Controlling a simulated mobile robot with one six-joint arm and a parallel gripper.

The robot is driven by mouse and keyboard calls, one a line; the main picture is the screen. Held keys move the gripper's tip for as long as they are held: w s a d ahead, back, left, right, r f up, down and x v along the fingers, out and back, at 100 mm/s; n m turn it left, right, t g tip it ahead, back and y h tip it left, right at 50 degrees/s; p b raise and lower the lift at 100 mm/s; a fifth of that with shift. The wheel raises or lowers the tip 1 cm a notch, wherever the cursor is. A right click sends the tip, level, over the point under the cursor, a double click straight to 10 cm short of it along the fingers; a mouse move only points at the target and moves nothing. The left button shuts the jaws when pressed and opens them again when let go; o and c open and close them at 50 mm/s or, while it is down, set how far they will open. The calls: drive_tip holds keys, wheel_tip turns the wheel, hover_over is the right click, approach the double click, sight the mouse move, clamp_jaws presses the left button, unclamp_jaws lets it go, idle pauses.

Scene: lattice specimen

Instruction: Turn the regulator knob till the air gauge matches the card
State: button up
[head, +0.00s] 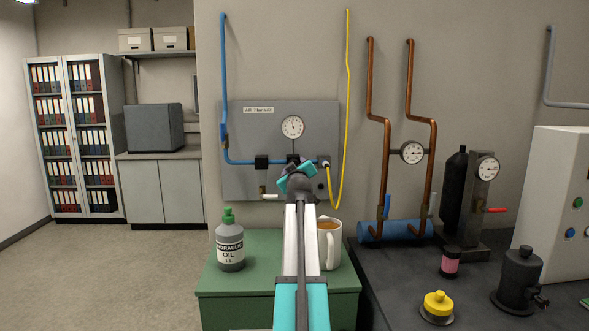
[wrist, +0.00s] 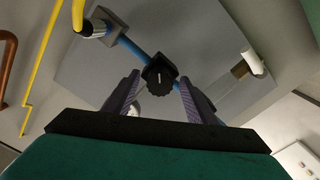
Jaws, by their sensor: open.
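The round white air gauge (head: 292,127) is on a grey wall panel (head: 240,185) in the head view. Its needle is too small to read surely. A small white card (head: 258,109) with dark print, seemingly a bar value, is at the panel's upper left. The black ribbed regulator knob (wrist: 158,78) with a pale mark shows in the wrist view. My gripper (wrist: 160,84) is open, with one finger on either side of the knob; I cannot tell whether they touch it. In the head view my gripper (head: 297,172) is in front of the panel and hides most of the knob.
A blue pipe (head: 224,80) and yellow hose (head: 347,90) run at the panel. Below, a green cabinet (head: 225,280) holds an oil bottle (head: 230,246) and a mug (head: 331,246). Copper pipes (head: 372,90) and a dark bench (head: 400,285) with several items are to the right.

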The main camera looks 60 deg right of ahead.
drive_tip(key=b+v, duration=0.1)
drive_tip(key=v, duration=1.2)
drive_tip(key=shift+a, duration=0.3)
drive_tip(key=shift+s+r, duration=0.1)
drive_tip(key=shift+s, duration=0.05)
idle(0.5)
